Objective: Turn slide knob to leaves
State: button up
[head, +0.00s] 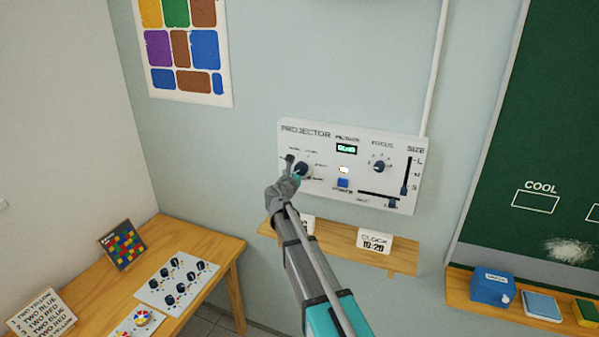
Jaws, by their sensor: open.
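The white projector panel (350,125) is on the wall, with a lit green display (346,149). A dark round knob (304,168) sits at its left side, with small labels around it that are too small to read. My gripper (294,167) is open at this knob. One finger shows at the knob's left, and the gripper partly covers the knob's lower left. I cannot tell whether the fingers touch it.
The focus knob (380,166), a vertical slider (405,189), a blue button (343,183) and a horizontal slider (379,195) are on the same panel. A wooden table (190,235) stands at left.

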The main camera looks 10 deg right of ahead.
jog(key=shift+c, duration=0.3)
jog(key=c, duration=1.1)
